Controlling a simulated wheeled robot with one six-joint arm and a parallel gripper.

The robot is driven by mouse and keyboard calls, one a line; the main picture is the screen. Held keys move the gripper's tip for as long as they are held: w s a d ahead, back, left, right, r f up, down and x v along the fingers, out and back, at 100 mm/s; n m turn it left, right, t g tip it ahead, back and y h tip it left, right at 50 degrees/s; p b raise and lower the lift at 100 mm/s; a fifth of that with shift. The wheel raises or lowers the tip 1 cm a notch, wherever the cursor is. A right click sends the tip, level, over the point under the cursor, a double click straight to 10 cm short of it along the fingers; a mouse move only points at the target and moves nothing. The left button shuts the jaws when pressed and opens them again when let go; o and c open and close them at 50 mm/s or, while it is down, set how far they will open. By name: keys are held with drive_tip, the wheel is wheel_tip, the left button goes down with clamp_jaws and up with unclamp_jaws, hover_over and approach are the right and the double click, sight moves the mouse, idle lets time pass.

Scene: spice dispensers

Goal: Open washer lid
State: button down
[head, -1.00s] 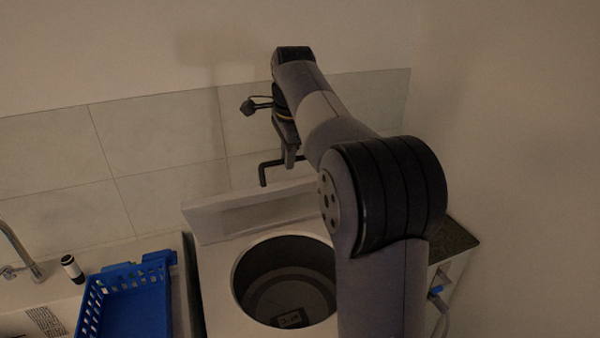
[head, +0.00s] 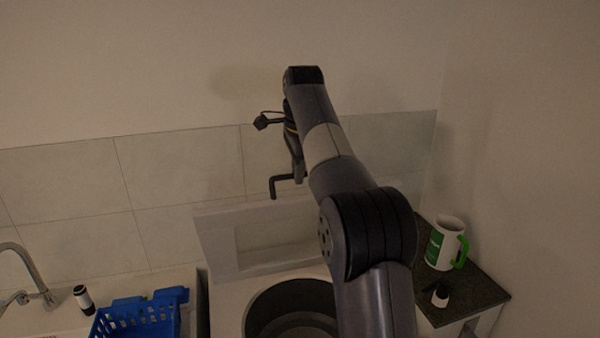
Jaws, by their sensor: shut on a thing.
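The washer is a white top-loader with a round dark drum opening (head: 290,308) at the bottom middle of the head view. Its white lid (head: 222,245), with a recessed panel, stands raised behind the opening. My gripper (head: 284,190) is at the lid's upper edge and shut on it. One black, bent finger shows just at that edge. The other finger and the exact contact are hidden by my arm, which also covers the right part of the lid and drum.
A blue basket (head: 140,318), a black-and-white dispenser (head: 84,299) and a faucet (head: 30,275) are at left. A tiled wall is close behind the lid.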

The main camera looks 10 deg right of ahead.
drive_tip(key=shift+w+f, duration=0.1)
drive_tip(key=shift+f, duration=0.4)
drive_tip(key=c, duration=1.8)
unclamp_jaws()
drive_tip(key=shift+o, duration=0.5)
drive_tip(key=shift+w+f, duration=0.15)
drive_tip(key=shift+w, duration=0.25)
drive_tip(key=shift+o, duration=1.2)
drive_tip(key=shift+s+r, duration=0.25)
drive_tip(key=shift+r, duration=0.05)
drive_tip(key=shift+w, duration=0.1)
